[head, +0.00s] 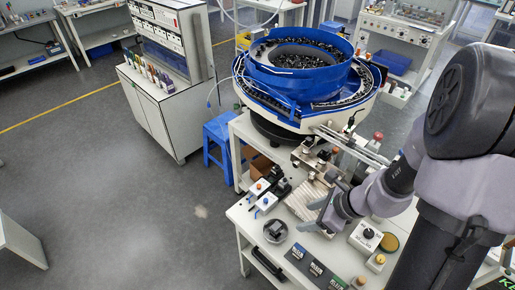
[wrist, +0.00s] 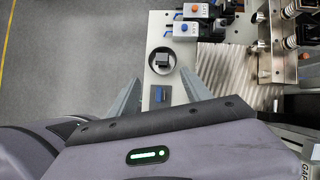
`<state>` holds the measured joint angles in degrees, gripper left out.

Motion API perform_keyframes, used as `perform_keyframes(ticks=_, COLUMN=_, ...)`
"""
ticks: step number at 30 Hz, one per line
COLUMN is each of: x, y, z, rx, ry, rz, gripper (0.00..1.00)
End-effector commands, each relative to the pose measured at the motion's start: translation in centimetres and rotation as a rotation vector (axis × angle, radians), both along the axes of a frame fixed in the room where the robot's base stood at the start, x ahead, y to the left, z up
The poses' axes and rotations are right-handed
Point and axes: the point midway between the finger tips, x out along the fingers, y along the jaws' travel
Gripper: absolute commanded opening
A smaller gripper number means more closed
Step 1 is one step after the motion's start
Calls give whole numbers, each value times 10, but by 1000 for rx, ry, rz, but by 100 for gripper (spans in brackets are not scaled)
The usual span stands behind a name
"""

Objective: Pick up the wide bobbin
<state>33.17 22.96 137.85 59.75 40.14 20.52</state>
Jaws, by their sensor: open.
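I cannot tell for certain which item is the wide bobbin. A dark grey block (head: 275,228) sits in a round dish (head: 285,238) near the bench's left edge; the block (wrist: 162,59) and dish (wrist: 150,72) also show in the wrist view, ahead of my fingers. A low round piece with a yellowish top and dark rim (head: 389,242) lies right of my gripper in the head view. My gripper (wrist: 161,72) is open and empty above the bench, its two grey fingers apart. In the head view my gripper (head: 325,213) is partly hidden by its own wrist.
A blue bowl feeder (head: 300,85) stands behind the bench (head: 240,212). Switch boxes (head: 261,188) and metal fixtures (head: 315,160) crowd the bench's back. A ribbed plate (wrist: 223,62) is right of my fingers. Dark labelled plates (head: 316,268) lie at the front.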

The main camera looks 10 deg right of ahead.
Motion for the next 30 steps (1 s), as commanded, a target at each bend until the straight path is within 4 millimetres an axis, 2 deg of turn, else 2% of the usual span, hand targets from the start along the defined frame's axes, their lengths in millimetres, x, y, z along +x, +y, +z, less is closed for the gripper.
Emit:
perform_keyframes(ticks=2, x=-1, y=-5, z=-11, rx=22, ry=27, rz=-57, gripper=57)
perform_keyframes(ticks=4, x=3, y=-1, z=-26, rx=27, ry=33, rz=-69, gripper=57)
perform_keyframes(ticks=12, x=32, y=31, z=-96, rx=26, ry=31, rz=-62, gripper=57)
perform_keyframes(ticks=19, x=46, y=45, z=-119, rx=25, ry=29, rz=-61, gripper=57)
perform_keyframes(ticks=25, x=63, y=61, z=-151, rx=25, ry=29, rz=-61, gripper=57)
perform_keyframes(ticks=30, x=67, y=64, z=-155, rx=24, ry=28, rz=-61, gripper=57)
